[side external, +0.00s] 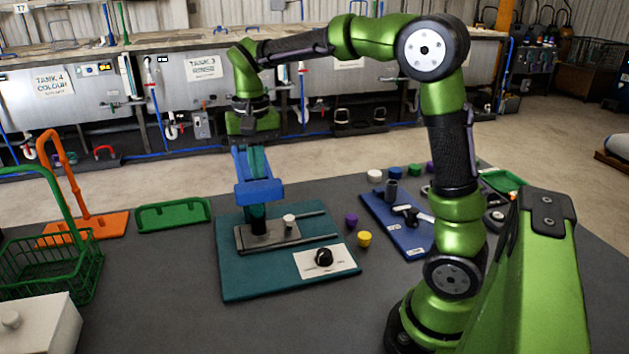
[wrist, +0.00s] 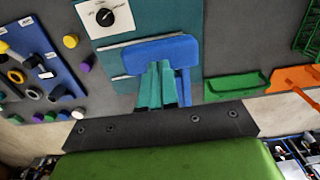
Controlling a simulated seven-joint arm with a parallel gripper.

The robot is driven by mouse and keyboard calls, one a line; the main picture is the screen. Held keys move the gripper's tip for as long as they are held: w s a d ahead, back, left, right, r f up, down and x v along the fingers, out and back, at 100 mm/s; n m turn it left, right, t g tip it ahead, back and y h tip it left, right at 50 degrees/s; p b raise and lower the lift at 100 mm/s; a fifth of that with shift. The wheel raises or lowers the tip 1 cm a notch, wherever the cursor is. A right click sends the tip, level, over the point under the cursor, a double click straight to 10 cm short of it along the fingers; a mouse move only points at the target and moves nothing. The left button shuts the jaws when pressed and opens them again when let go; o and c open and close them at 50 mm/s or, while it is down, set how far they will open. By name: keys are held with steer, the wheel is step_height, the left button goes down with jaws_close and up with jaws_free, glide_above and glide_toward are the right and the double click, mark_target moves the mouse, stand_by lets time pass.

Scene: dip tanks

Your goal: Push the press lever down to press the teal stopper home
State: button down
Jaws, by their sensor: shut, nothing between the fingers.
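The press stands on a teal board (side external: 230,270). Its blue upper part (side external: 258,192) looks like the lever, a wide slab with an upright at one side; it also shows in the wrist view (wrist: 125,55). A dark teal column (side external: 256,218) stands under the slab, on a grey plate with two rails. My gripper (side external: 260,175) points down with its teal fingers shut and empty. In the wrist view the fingertips (wrist: 163,66) overlap the blue slab; I cannot tell if they touch it. I cannot clearly make out the teal stopper.
A white peg (side external: 289,220) and a black knob (side external: 323,258) are on the teal board. Purple (side external: 351,219) and yellow (side external: 364,239) caps lie right of it. A blue board (side external: 400,232) holds small parts. A green tray (side external: 173,214), orange stand (side external: 75,228) and green basket (side external: 60,265) are left.

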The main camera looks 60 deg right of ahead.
mark_target(258, 184)
steer(key=shift+f, duration=2.25)
steer(key=shift+w+d+f, duration=0.15)
steer(key=shift+d+f, duration=0.05)
steer(key=shift+f, duration=0.4)
steer(key=shift+r, duration=0.1)
step_height(258, 184, up, 13)
stand_by(1.1)
